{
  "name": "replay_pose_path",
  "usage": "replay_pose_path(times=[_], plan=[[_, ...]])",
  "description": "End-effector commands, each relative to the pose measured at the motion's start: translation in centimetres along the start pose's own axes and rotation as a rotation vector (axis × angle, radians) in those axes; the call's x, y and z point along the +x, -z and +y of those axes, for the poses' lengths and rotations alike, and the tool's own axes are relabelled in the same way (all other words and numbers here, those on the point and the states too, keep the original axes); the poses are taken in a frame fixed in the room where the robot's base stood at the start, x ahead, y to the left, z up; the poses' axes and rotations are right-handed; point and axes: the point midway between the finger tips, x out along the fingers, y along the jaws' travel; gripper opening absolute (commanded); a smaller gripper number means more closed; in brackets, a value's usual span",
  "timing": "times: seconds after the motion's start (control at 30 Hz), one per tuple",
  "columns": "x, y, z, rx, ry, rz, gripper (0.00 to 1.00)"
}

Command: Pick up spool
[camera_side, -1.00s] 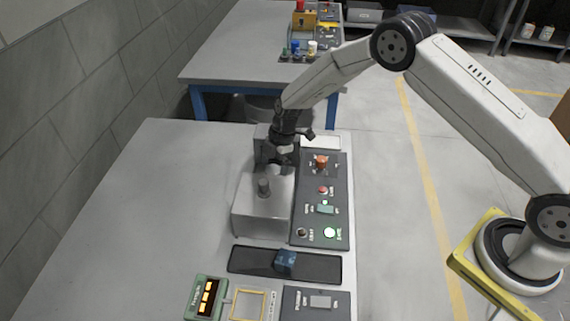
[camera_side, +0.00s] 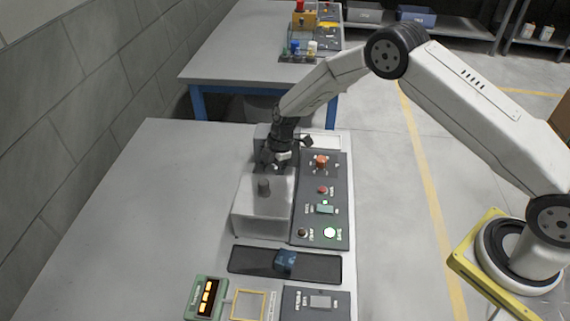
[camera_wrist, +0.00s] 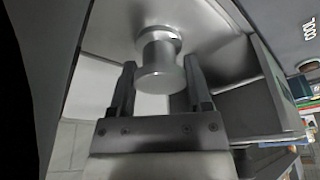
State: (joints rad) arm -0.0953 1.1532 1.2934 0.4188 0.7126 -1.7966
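The spool (camera_wrist: 162,62) is a pale metal piece with a round flange at each end and a narrower waist. In the wrist view it is at the top centre, against a grey metal surface. My gripper (camera_wrist: 160,68) points at it with its two fingers apart, one to the left and one to the right of the spool's near end. I cannot tell whether either finger touches it. In the side view my gripper (camera_side: 276,158) is at the far end of a grey metal box, and I cannot make out the spool there.
The grey box (camera_side: 262,215) has a dark knob (camera_side: 264,187) on top. A control panel (camera_side: 335,185) stands right of it. A dark tray (camera_side: 247,260) with a blue block (camera_side: 286,261) and a green meter (camera_side: 206,298) are nearer. The table's left side is clear.

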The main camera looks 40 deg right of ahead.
Motion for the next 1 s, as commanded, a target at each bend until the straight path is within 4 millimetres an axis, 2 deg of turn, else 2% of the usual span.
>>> replay_pose_path(times=[0.03, 0.07, 0.1, 0.57, 0.8, 1.0], plan=[[0.0, 0.0, 0.0, 0.0, 0.0, 0.0, 0.14], [0.0, 0.0, 0.0, 0.0, 0.0, 0.0, 0.05], [0.0, 0.0, 0.0, 0.0, -0.001, 0.0, 0.0], [-0.8, 0.2, 0.1, 0.0, -0.001, 0.0, 0.0], [-3.1, 0.9, 0.1, -0.001, -0.003, 0.001, 0.0], [-5.0, 1.1, -1.5, 0.0, -0.001, 0.001, 0.0]])
